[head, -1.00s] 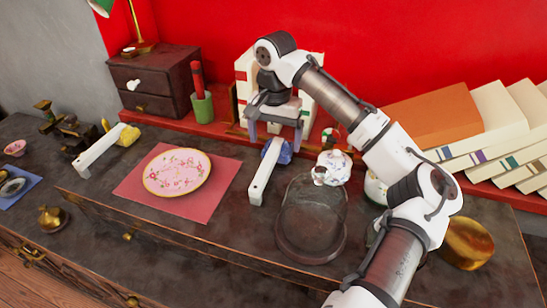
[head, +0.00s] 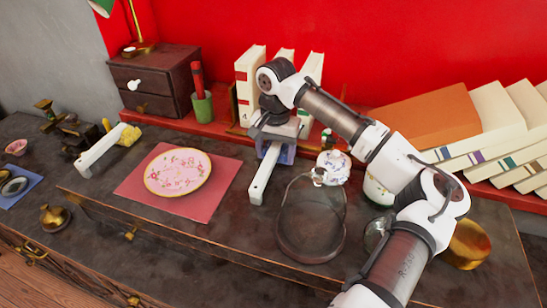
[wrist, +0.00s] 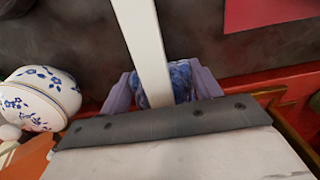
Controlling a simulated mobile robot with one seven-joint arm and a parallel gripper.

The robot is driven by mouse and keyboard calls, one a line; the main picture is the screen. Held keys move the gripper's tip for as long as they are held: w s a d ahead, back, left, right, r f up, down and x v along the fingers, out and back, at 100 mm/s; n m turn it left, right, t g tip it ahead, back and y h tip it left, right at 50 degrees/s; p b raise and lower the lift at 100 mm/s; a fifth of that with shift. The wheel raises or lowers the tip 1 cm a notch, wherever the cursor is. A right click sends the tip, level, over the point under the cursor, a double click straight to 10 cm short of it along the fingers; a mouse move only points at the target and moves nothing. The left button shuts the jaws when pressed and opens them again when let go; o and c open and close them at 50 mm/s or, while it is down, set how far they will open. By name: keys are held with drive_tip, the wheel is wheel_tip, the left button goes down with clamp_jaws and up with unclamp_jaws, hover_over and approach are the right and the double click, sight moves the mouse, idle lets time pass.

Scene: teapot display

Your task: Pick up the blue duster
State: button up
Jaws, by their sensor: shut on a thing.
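The blue duster has a long white handle (head: 263,178) that points toward the front of the dark counter, and a fluffy blue head (wrist: 182,80) at its back end. My gripper (head: 274,150) is down over the head, from behind and above. In the wrist view my gripper (wrist: 164,85) has a grey-purple finger on each side of the blue head, shut on it. The handle runs out between the fingers. The head is mostly hidden by the gripper in the head view. I cannot tell whether the duster still touches the counter.
A glass dome (head: 310,225) stands close right of the handle, with a blue-and-white teapot (head: 332,167) behind it. A pink plate (head: 178,172) lies on a red mat (head: 222,182) to the left. Books (head: 245,85) stand behind. A yellow duster (head: 129,136) lies farther left.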

drive_tip(key=shift+c, duration=0.6)
drive_tip(key=shift+r, duration=0.15)
